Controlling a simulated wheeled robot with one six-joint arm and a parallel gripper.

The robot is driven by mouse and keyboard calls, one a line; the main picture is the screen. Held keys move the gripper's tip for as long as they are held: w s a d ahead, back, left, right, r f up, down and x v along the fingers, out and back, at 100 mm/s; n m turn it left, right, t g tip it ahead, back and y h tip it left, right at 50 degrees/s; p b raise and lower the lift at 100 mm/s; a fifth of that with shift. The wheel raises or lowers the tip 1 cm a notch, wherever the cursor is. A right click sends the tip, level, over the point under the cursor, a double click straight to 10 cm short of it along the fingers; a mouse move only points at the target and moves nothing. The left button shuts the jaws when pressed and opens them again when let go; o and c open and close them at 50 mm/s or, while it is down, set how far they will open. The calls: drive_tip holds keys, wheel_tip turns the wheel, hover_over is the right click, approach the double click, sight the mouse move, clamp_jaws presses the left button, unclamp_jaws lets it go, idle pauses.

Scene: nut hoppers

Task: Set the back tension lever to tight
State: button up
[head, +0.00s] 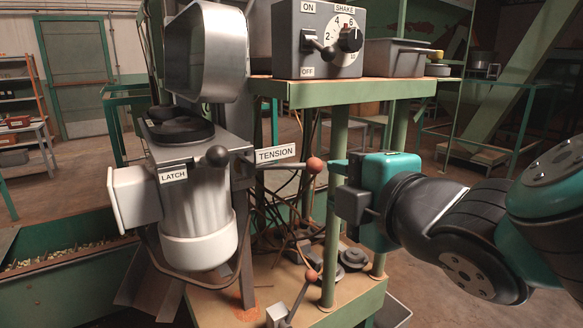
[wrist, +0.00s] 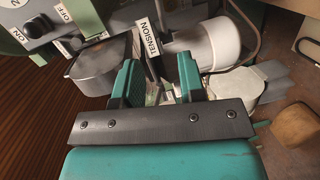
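A lever with a red ball knob (head: 314,165) sticks out sideways, about level, just below the white TENSION label (head: 276,154). That label also shows in the wrist view (wrist: 150,38), beyond my fingers. No TIGHT or LOOSE marking is readable. My gripper (head: 333,165) is just right of the red knob, pointing left at it; whether it touches cannot be told. In the wrist view my gripper (wrist: 158,78) has its two teal fingers apart, with a gap between them. The knob is not clearly visible there.
A second red-knobbed lever (head: 311,275) stands low on the lower shelf. A metal canister with a LATCH label (head: 173,175) and black knob is left. A switch box (head: 321,40) sits on the green shelf (head: 350,92) above. A green post (head: 333,225) stands below my gripper.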

sight(293, 167)
drive_tip(key=p+x, duration=1)
drive_tip(key=x, duration=0.5)
drive_tip(key=shift+w+a+p, duration=0.1)
drive_tip(key=shift+w+p, duration=0.15)
drive_tip(key=shift+p, duration=0.15)
clamp_jaws()
